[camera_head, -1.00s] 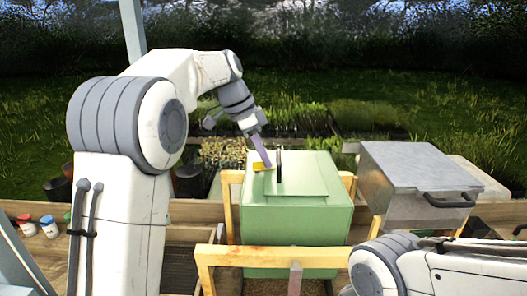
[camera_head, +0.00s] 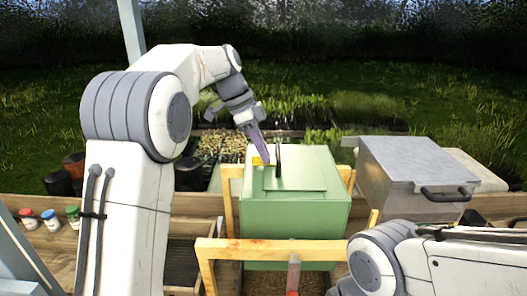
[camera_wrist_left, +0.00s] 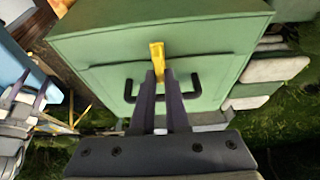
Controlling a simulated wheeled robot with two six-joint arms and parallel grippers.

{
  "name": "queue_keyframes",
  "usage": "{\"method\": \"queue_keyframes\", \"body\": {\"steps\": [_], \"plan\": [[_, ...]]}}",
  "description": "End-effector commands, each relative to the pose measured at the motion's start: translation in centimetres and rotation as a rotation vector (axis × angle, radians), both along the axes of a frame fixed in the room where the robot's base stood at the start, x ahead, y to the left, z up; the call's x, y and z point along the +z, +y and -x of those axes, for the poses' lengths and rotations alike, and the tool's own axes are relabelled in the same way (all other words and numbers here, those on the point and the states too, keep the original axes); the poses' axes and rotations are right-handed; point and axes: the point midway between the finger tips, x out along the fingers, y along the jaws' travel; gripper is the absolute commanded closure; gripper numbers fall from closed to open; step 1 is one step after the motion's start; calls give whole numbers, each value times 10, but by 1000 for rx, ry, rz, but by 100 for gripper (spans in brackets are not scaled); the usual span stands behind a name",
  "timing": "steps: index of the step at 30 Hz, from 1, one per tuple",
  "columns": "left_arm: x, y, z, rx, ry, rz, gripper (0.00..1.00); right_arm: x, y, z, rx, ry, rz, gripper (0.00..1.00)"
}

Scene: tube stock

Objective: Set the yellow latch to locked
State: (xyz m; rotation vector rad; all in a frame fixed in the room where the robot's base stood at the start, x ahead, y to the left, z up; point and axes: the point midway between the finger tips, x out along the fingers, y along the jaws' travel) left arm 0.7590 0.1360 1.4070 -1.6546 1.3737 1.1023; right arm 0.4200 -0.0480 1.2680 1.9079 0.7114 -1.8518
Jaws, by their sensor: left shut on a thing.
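The yellow latch (camera_head: 257,161) sits on top of the green box (camera_head: 290,215), beside its black handle (camera_head: 278,160). My left gripper (camera_head: 264,160) reaches down to it from behind the box. In the left wrist view, the gripper's dark fingers (camera_wrist_left: 159,82) are shut on the latch (camera_wrist_left: 157,55), which shows between and beyond their tips. The handle (camera_wrist_left: 196,84) spans both sides of the fingers. My right gripper (camera_wrist_left: 28,93) shows at the left of the left wrist view, its fingers apart and empty. In the head view only my right arm shows.
A wooden frame (camera_head: 270,248) surrounds the green box. A grey metal box (camera_head: 415,165) with a black handle stands to its right. Small capped jars (camera_head: 50,218) stand on the planks at the left. Plant trays (camera_head: 220,145) lie behind.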

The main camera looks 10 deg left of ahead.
Motion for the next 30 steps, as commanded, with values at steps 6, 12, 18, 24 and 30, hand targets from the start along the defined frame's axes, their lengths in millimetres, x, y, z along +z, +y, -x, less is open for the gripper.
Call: {"method": "queue_keyframes", "body": {"steps": [6, 12, 18, 24, 30], "plan": [[0, 0, 0, -1, 0, 0, 57, 0, 0, 0, 0, 0, 0, 50], [1, 0, 0, 0, 0, 0, 57, 0, 0, 0, 0, 0, 0, 50], [18, 8, 0, 2, -5, -1, 57, -5, 0, 0, 0, 0, 0, 50], [55, 22, 3, 2, -5, -1, 57, -5, 0, 0, 1, 0, 0, 50], [85, 34, 5, 0, -3, -1, 57, 1, 0, 0, 0, 0, 0, 50]]}}
